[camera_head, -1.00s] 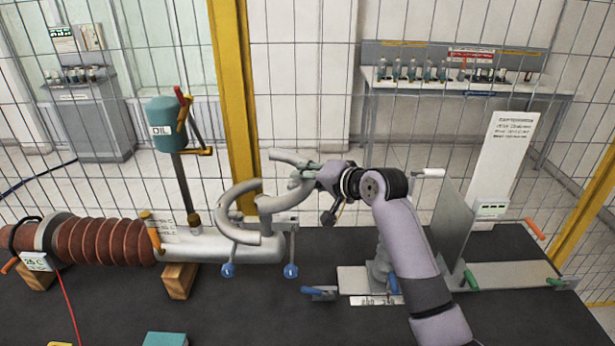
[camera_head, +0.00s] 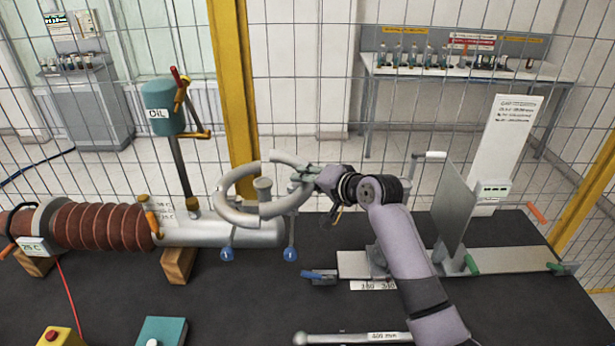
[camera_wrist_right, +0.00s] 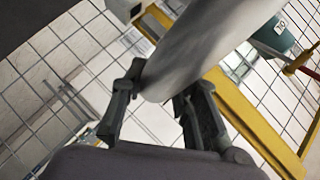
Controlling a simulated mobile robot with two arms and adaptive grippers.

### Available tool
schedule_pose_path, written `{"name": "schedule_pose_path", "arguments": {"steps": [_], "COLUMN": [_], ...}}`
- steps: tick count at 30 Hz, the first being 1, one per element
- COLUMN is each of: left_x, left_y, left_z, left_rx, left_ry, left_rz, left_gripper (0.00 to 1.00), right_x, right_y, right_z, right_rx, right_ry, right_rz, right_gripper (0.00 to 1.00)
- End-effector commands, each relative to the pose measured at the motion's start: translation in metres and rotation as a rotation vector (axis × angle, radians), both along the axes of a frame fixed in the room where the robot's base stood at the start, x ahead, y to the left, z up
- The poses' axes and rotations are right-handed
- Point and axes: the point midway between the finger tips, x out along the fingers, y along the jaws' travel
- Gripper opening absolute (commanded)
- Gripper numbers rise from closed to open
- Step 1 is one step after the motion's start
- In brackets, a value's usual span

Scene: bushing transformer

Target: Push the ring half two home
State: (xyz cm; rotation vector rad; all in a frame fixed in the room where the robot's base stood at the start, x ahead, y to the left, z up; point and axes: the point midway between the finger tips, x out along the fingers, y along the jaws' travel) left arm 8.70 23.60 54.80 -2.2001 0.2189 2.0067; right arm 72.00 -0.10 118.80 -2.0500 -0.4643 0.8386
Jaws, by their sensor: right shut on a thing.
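My right gripper (camera_head: 302,176) is shut on a grey curved tube, which I take to be ring half two (camera_head: 292,160). In the right wrist view my two fingers (camera_wrist_right: 158,98) hold the smooth tube (camera_wrist_right: 195,45) between them. The two curved pieces nearly outline a ring. Whether their ends touch cannot be told, as my gripper hides part of the right side. My left gripper is not in view.
Two blue-knobbed clamps (camera_head: 227,254) hang below the ring. Wire fencing runs behind the table.

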Motion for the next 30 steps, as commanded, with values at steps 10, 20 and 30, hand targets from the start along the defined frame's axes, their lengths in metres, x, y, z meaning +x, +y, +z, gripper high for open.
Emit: {"name": "schedule_pose_path", "arguments": {"steps": [10,20,30], "left_x": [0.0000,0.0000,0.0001], "left_y": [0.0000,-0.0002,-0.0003], "left_z": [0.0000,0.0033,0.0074], "left_rx": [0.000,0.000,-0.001], "left_ry": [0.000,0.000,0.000], "left_rz": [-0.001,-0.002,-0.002], "left_gripper": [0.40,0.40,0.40], "right_x": [0.0001,-0.0002,-0.0006], "right_y": [0.0003,0.0003,0.0001], "right_z": [0.0009,0.0016,0.0006], "right_rx": [0.003,0.002,0.003], "right_ry": [-0.002,-0.001,-0.001], "right_rz": [0.000,0.000,-0.001], "right_gripper": [0.00,0.00,0.00]}}
